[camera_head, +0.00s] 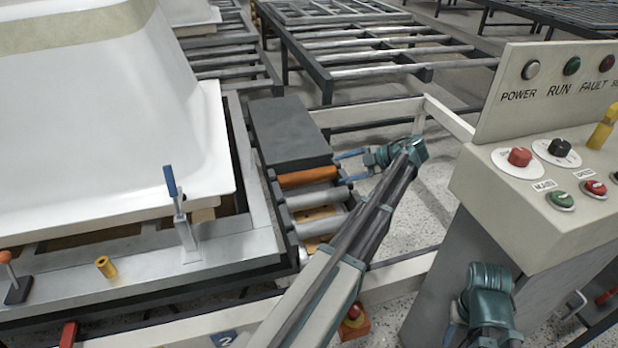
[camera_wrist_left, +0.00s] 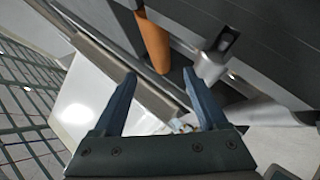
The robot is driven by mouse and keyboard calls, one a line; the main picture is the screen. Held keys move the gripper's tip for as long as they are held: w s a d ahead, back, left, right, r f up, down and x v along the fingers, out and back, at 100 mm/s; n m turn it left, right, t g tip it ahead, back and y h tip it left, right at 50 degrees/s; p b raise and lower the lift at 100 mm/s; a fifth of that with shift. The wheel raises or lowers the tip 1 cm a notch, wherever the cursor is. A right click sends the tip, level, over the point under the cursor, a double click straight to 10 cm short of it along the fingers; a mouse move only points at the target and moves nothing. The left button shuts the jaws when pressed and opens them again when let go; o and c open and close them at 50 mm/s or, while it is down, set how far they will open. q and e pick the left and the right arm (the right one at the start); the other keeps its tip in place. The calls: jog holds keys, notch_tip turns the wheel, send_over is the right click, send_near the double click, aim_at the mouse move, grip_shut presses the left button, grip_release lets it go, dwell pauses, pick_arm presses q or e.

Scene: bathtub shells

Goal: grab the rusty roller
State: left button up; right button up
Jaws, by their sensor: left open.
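The rusty roller (camera_head: 307,177) is an orange-brown cylinder lying crosswise in the roller conveyor, just below a dark grey slab. It also shows as an orange cylinder (camera_wrist_left: 153,40) in the left wrist view, above the fingertips, its far end cut off by the frame's top. My left gripper (camera_head: 340,167) is open and empty, just right of the roller's right end, its blue fingers pointing left towards it. In the left wrist view the two fingers (camera_wrist_left: 158,75) are apart, with the roller's near end a little beyond them.
The dark grey slab (camera_head: 288,132) covers the conveyor's upper part. Bare grey rollers (camera_head: 318,197) lie below the rusty one. A white tub shell (camera_head: 110,120) on a metal frame stands left. A control console (camera_head: 540,190) stands right. A pale rail (camera_head: 405,273) runs across the front.

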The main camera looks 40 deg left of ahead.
aim_at(315, 176)
pick_arm(q)
jog(key=b+x, duration=0.3)
jog(key=x, duration=0.4)
jog(key=shift+f, duration=0.2)
jog(key=shift+s+a+b, duration=0.15)
jog(key=shift+a+b, duration=0.15)
jog(key=shift+a, duration=0.05)
jog(key=shift+a+f, duration=0.1)
jog(key=b+x, duration=0.2)
jog(key=x, duration=0.2)
jog(key=shift+f, duration=0.15)
jog(key=shift+a+f+b, duration=0.15)
jog(key=shift+a+b, duration=0.2)
jog(key=shift+a, duration=0.15)
grip_shut()
